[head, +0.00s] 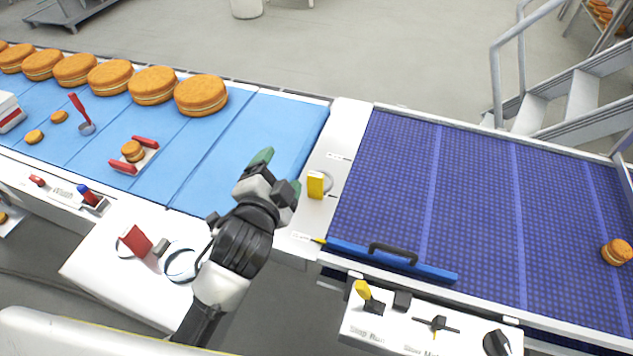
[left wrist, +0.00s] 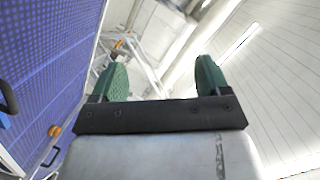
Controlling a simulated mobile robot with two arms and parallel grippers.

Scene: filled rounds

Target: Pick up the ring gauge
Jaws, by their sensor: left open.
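A ring (head: 182,262), which looks like the ring gauge, lies on the white side table (head: 105,268). It is pale with a dark edge, and my left forearm passes close by its right side. My left gripper (head: 279,172) is raised above the right end of the light-blue belt, beyond the ring and apart from it. Its green fingertips are spread, with nothing between them. In the left wrist view the open fingers (left wrist: 162,78) show empty, and the ring is not seen there. My right gripper is not in view.
A red block (head: 136,240) stands left of the ring. A yellow block (head: 316,184) stands on the white divider. Several filled rounds (head: 153,85) line the light-blue belt (head: 265,125). A blue bar with a handle (head: 390,262) lies along the dark-blue belt's (head: 470,200) front edge.

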